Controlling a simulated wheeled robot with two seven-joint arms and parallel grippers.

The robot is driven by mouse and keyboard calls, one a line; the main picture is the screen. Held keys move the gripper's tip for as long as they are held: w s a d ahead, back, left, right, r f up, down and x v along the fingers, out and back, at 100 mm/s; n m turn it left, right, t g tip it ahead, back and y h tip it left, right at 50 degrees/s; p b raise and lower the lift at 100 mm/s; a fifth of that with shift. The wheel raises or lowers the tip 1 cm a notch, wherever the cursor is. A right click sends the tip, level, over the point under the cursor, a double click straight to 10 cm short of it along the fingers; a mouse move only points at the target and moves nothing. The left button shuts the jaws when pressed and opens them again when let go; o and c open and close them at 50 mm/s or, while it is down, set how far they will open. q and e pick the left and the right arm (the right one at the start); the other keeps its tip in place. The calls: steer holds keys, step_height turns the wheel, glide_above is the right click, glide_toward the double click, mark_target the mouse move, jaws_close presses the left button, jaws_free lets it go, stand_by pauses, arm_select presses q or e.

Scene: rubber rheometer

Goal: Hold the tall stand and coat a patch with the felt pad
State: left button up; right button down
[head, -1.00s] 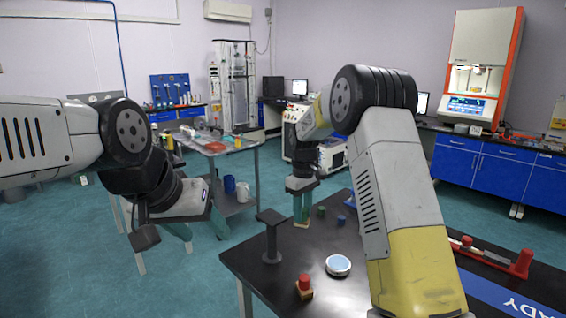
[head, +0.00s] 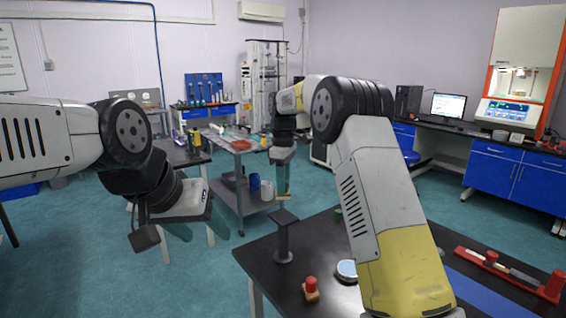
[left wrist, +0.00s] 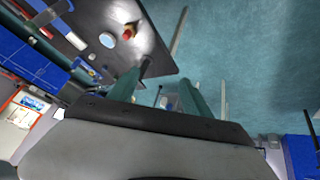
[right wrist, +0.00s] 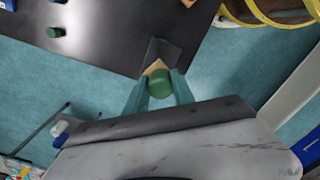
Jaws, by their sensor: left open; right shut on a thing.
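The tall black stand (head: 283,238) is upright near the table's left corner. My left gripper (head: 203,234) is open and empty, left of the stand and apart from it. In the left wrist view its fingers (left wrist: 160,82) are spread, and a dark piece beside one finger may be the stand. My right gripper (head: 284,184) is shut on a felt pad with a green knob and a wooden base (head: 285,198). In the right wrist view the green knob (right wrist: 158,82) sits between the fingers, and the stand's dark square top (right wrist: 164,52) shows just beyond it. The pad's underside is hidden.
A red-knobbed wooden block (head: 311,288) and a white dish (head: 346,270) are on the black table (head: 262,262). My right arm hides part of the table. A red rack (head: 510,272) lies at right. A grey cart (head: 238,190) stands behind.

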arm_select(q)
steer(key=w+a+f+m+t, duration=0.1)
steer(key=w+f+m+t, duration=0.15)
steer(key=w, duration=0.75)
steer(key=w+a+f+m+t, duration=0.15)
steer(key=w+f, duration=0.25)
steer(key=w, duration=0.5)
steer(key=w+a+f+m+t, duration=0.15)
steer(key=w+f, duration=0.25)
steer(key=w, duration=0.6)
steer(key=m+h, duration=0.3)
steer(key=h, duration=0.7)
glide_toward(279, 244)
steer(key=shift+s+f+t, duration=0.1)
steer(key=shift+f+t, duration=0.35)
steer(key=shift+f, duration=0.05)
steer(key=shift+s+h, duration=0.1)
steer(key=shift+h, duration=0.2)
steer(key=shift+d, duration=0.2)
steer(key=x, duration=1.1)
steer(key=shift+w+d, duration=0.1)
steer(key=shift+w, duration=0.25)
